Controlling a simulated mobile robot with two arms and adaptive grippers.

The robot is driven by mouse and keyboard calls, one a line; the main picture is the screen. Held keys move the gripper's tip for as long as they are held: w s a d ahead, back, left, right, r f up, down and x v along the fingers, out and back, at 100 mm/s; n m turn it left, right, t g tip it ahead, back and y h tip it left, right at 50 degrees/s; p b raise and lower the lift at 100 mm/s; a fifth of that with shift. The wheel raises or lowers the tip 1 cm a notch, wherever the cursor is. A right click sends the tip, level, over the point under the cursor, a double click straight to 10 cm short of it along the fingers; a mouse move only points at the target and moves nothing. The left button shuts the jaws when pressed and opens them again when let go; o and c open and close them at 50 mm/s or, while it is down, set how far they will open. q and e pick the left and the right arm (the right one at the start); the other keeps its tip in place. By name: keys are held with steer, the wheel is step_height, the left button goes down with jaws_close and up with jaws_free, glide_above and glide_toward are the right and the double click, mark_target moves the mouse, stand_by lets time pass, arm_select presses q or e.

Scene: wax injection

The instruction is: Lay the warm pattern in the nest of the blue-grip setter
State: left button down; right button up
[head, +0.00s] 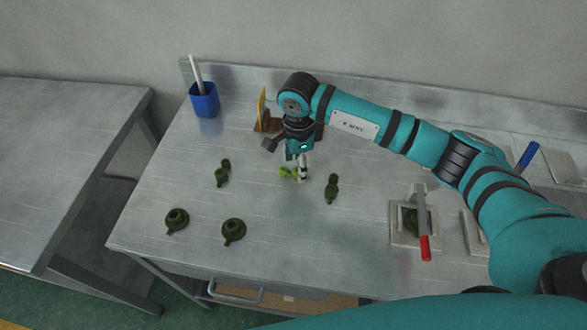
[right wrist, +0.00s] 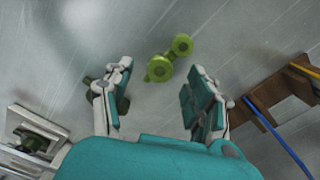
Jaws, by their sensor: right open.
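A bright green pattern (head: 289,172), lighter than the others, lies on the metal table under my right gripper (head: 301,167). In the right wrist view the bright green pattern (right wrist: 167,60) lies on its side, just beyond the gap between the open fingers, with nothing held. The blue grip (head: 528,155) of a setter shows at the far right; its base and nest are largely hidden by my right arm. A red-grip setter (head: 425,245) stands at the right front with a dark green pattern (head: 411,222) in it. My left gripper is not in view.
Dark green patterns lie around: one (head: 332,188) right of the gripper, others (head: 222,173) (head: 177,220) (head: 233,231) to the left. A wooden rack (head: 266,122) stands behind the gripper, a blue cup (head: 204,104) at back left. The table's front middle is clear.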

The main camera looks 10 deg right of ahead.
steer(key=shift+f, duration=1.4)
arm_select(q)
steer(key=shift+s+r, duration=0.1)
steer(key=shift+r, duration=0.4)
arm_select(e)
steer(key=c, duration=1.1)
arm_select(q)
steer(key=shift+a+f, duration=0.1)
arm_select(e)
steer(key=shift+r, duration=0.15)
steer(key=shift+c, duration=0.2)
